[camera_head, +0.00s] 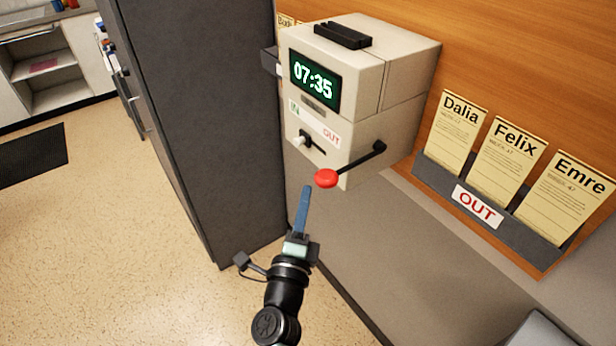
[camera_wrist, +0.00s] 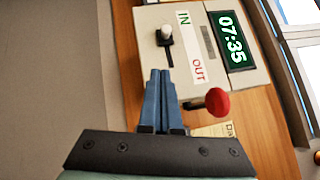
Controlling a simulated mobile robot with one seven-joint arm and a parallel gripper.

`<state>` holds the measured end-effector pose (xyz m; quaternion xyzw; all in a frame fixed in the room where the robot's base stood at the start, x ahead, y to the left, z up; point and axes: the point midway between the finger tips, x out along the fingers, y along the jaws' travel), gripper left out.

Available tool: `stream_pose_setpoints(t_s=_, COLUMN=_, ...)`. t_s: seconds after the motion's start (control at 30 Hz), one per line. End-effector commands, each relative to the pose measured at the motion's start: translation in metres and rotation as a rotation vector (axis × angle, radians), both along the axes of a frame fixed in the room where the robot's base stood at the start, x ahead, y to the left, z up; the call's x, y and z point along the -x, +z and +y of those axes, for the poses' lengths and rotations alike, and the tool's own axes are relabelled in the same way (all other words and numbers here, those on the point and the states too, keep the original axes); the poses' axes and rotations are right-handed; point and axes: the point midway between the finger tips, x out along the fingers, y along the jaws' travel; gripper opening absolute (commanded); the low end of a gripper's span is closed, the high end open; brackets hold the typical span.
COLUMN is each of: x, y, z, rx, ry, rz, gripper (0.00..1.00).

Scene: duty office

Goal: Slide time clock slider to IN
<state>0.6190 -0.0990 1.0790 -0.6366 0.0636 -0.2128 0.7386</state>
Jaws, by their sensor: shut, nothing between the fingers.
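The beige time clock (camera_head: 340,80) is on the wooden wall, its display reading 07:35. Its slider (camera_head: 301,141) has a white knob at the left end of a short dark slot, under the green IN label (camera_head: 295,107); the red OUT label (camera_head: 331,138) is to the right. In the wrist view the slider knob (camera_wrist: 166,33) is at the IN end of the slot. My gripper (camera_head: 306,190) is shut and empty, its blue fingers below the clock face. In the wrist view the fingertips (camera_wrist: 160,75) point toward the slider, with a visible gap.
A black lever with a red ball (camera_head: 326,178) sticks out from the clock, close to my fingertips. A dark grey cabinet (camera_head: 215,110) stands at the left. A card rack (camera_head: 490,205) marked OUT hangs at the right, above a grey surface (camera_head: 420,260).

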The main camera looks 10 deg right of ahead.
Motion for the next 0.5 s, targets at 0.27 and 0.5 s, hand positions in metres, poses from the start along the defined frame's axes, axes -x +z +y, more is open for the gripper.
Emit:
stream_pose_setpoints(t_s=0.27, x=0.027, y=-0.006, z=0.011, rx=0.001, ry=0.0, rz=0.001, gripper=0.0)
stream_pose_setpoints(t_s=0.5, x=0.029, y=-0.006, z=0.012, rx=0.0, ry=-0.001, rz=0.0, gripper=0.0)
